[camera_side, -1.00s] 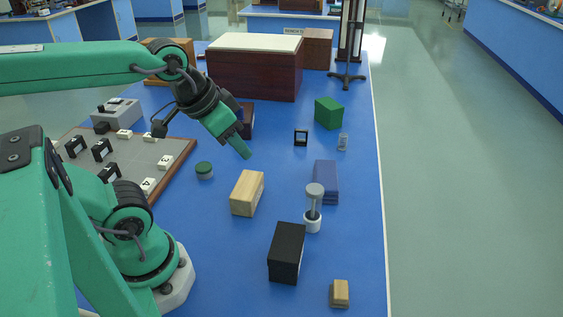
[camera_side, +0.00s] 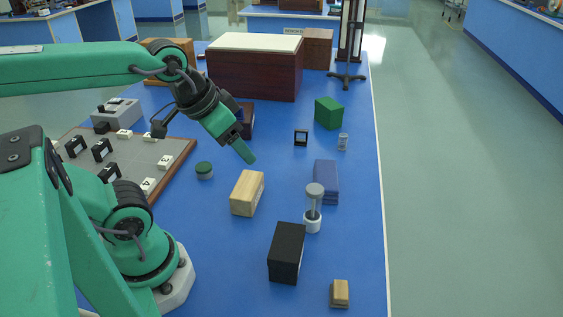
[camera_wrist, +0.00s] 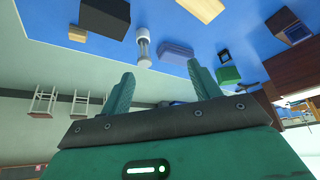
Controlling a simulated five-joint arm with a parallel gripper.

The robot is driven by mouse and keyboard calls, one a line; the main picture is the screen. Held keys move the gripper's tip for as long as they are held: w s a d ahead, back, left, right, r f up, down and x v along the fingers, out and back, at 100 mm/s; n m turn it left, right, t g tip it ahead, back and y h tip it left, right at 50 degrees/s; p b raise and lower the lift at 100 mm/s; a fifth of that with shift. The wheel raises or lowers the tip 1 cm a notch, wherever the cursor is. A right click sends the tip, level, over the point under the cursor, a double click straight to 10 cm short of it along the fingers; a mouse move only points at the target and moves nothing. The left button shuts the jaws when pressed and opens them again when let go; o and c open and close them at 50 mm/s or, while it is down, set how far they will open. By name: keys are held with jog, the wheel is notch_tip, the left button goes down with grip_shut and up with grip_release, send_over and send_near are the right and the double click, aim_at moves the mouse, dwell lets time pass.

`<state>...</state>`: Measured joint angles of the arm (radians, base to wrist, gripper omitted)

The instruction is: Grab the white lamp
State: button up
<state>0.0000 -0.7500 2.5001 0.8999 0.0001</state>
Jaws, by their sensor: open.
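The white lamp (camera_side: 313,222) stands upright on the blue bench, with a white base, a clear or grey stem and a grey round cap. It stands in front of a blue block (camera_side: 325,180). My gripper (camera_side: 248,154) is in the air above the bench, up and to the left of the lamp, open and empty. In the wrist view the lamp (camera_wrist: 143,47) shows upside down, beyond the gap between the fingertips of my gripper (camera_wrist: 160,75) and apart from them.
A wooden block (camera_side: 246,193) lies left of the lamp, and a black box (camera_side: 287,252) stands nearer the front. A small tan block (camera_side: 340,293), a green block (camera_side: 328,113), a small glass jar (camera_side: 343,142) and a green-lidded tin (camera_side: 204,170) stand around. Bare bench lies right of the lamp.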

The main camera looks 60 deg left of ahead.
jog(key=shift+w, duration=0.15)
jog(key=m+g, duration=0.1)
jog(key=g, duration=0.2)
send_near(315, 188)
jog(key=s+a+r, duration=0.2)
jog(key=s+a, duration=0.1)
jog(key=s, duration=0.2)
jog(key=w+d+f, duration=0.1)
jog(key=w+f, duration=0.1)
jog(key=w+d+f+m+g, duration=0.1)
jog(key=w+f, duration=0.1)
jog(key=w+d+f+g, duration=0.1)
jog(key=w+f, duration=0.1)
jog(key=f, duration=0.1)
jog(key=shift+w+m, duration=0.3)
jog(key=shift+w, duration=0.05)
jog(key=shift+w+d+f+g, duration=0.15)
jog(key=shift+w+f+g, duration=0.15)
jog(key=shift+f, duration=0.25)
jog(key=shift+f, duration=0.15)
jog(key=shift+f, duration=1.2)
jog(key=shift+f, duration=0.1)
